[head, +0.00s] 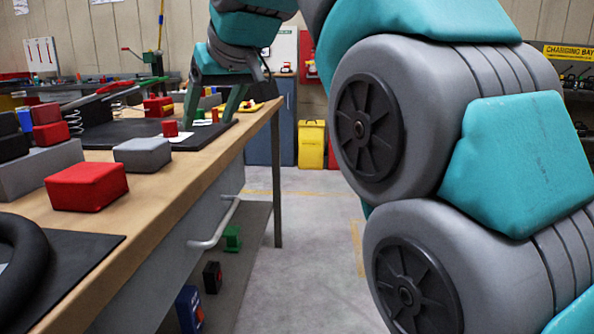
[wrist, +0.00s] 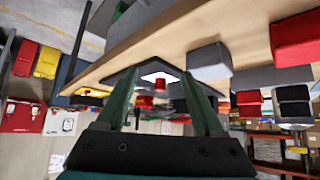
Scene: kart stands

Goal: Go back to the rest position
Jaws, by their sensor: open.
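My gripper (head: 211,118) hangs over the workbench (head: 205,150), its two dark green fingers spread and pointing down near a black mat (head: 130,132). In the wrist view, my gripper (wrist: 158,74) shows nothing held between its fingers. A small red block (head: 170,129) is left of the fingers in the head view. In the wrist view, which looks upside down, a small red piece (wrist: 160,85) appears between the fingers, beyond them. My teal and grey arm fills the right of the head view.
A red block (head: 87,187), a grey block (head: 142,154) and a black steering wheel (head: 20,262) occupy the near bench. A handle (head: 215,226) juts from the bench side. The aisle floor (head: 300,240) is clear.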

